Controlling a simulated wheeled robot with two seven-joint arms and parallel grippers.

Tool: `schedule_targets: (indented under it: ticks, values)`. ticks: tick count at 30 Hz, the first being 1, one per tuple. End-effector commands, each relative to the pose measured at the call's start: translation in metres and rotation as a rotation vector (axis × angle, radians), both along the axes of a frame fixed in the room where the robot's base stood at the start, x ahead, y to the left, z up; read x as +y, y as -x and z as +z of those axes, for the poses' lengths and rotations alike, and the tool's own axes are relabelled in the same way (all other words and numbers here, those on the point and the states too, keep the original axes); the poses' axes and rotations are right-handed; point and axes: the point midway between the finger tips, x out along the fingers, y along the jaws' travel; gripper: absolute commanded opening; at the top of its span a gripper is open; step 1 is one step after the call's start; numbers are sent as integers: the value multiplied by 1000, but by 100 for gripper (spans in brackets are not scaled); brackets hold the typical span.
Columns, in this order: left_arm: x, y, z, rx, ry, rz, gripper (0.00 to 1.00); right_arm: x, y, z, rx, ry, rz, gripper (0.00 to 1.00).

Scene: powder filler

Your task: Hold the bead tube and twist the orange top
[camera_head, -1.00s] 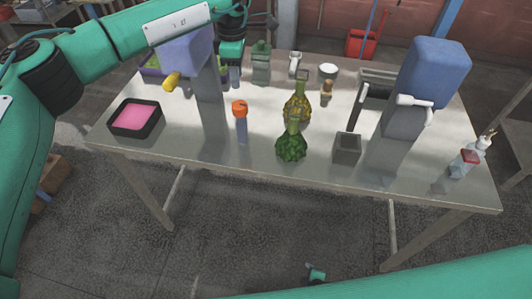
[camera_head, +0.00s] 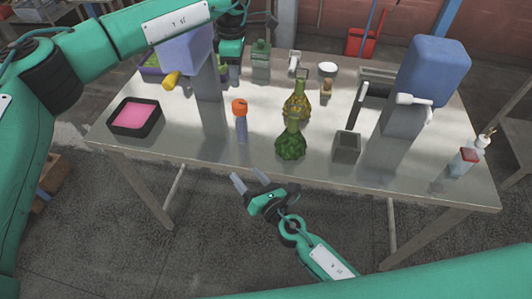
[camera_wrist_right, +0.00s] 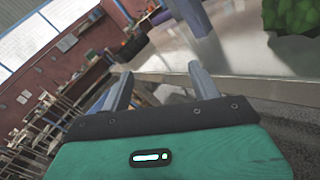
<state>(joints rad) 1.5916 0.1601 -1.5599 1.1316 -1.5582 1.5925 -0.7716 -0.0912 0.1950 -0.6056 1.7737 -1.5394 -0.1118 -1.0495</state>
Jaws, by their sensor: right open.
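The bead tube (camera_head: 241,130) stands upright on the metal table, a slim blue-grey tube with an orange top (camera_head: 239,107). My right gripper (camera_head: 248,178) is open and empty, in front of the table's near edge, below and apart from the tube. Its two spread fingers also show in the right wrist view (camera_wrist_right: 160,82). My left gripper (camera_head: 230,72) is at the back of the table, behind the tube and clear of it. Its fingers are small and partly hidden there, so I cannot tell how they stand.
A green bumpy vase (camera_head: 291,146) and a yellow one (camera_head: 297,108) stand right of the tube. A grey open box (camera_head: 346,147) and a blue-topped dispenser (camera_head: 435,68) are further right. A black tray with pink contents (camera_head: 134,117) is left. The table's near edge (camera_head: 200,157) lies before my right gripper.

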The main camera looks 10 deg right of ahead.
Motion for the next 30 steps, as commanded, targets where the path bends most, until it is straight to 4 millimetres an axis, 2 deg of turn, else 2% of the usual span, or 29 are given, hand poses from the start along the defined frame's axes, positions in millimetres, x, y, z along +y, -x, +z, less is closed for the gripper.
schedule_targets:
  ticks: [1,6,7,14,19,23,30]
  values:
    - [0,0,0,0,0,0,36,-7,-8,11,-47,46,-1,62]
    - [0,0,0,0,0,0,36,-21,-26,46,-185,193,-15,62]
    - [0,0,0,0,0,0,36,-24,-29,47,-196,216,-17,62]
    - [0,0,0,0,0,0,36,-47,-48,37,-197,360,-40,62]
    - [0,0,0,0,0,0,36,-54,-55,34,-193,404,-48,62]
    - [0,0,0,0,0,0,36,-49,-65,34,-192,407,-49,62]
    - [0,0,0,0,0,0,36,-28,-105,35,-193,407,-50,62]
